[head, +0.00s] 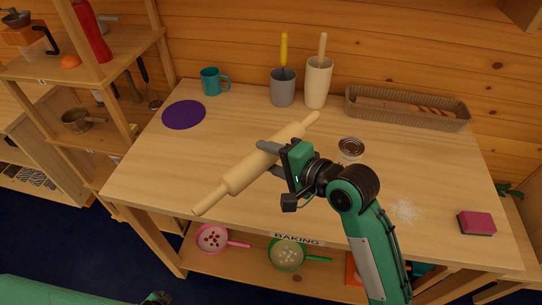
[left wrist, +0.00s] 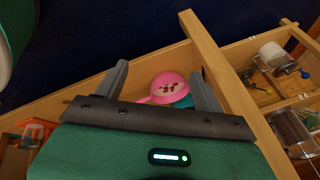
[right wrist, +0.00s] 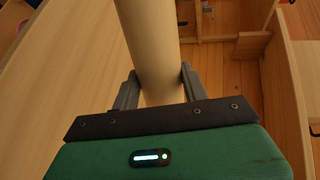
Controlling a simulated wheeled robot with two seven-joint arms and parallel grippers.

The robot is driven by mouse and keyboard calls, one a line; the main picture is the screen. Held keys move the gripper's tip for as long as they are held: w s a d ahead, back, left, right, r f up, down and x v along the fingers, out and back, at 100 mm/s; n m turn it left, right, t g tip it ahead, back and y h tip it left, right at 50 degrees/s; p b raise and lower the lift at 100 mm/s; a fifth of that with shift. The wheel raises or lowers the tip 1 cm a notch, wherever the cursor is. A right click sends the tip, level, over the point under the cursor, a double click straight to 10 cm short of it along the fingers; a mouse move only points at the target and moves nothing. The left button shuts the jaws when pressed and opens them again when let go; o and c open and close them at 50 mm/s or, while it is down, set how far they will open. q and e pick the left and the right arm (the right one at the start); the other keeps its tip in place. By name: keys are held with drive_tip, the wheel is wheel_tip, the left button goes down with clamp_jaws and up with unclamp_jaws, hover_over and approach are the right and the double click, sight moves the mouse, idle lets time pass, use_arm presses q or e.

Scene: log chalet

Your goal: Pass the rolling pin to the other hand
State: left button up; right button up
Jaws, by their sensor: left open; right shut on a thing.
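The pale wooden rolling pin (head: 243,175) slants across the head view over the table, its near-left handle toward the front edge and its other handle up and right. My right gripper (head: 267,158) is shut on the right part of its barrel. In the right wrist view the rolling pin (right wrist: 153,50) lies between the fingers of my right gripper (right wrist: 155,92). My left gripper (left wrist: 160,85) is open and empty in the left wrist view, pointing toward the shelf under the table. In the head view only a part of my left arm shows at the bottom left.
The wooden table (head: 150,165) holds a purple mat (head: 184,114), teal mug (head: 211,81), grey crock (head: 283,88), cream crock (head: 317,84), basket (head: 408,110), tin (head: 350,149) and pink sponge (head: 476,223). A pink strainer (head: 211,238) sits on the lower shelf. Shelving stands left.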

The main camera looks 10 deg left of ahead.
use_arm(q)
drive_tip(key=s+d+f+n+g, duration=0.1)
drive_tip(key=s+d+f+n, duration=0.1)
drive_tip(key=s+d, duration=0.6)
drive_tip(key=s+d+f+n+g, duration=0.2)
drive_tip(key=s+d, duration=0.6)
drive_tip(key=s, duration=0.5)
drive_tip(key=shift+s+d+f+g+h, duration=0.2)
drive_tip(key=shift+d+f+g+h, duration=0.15)
drive_tip(key=shift+f, duration=0.55)
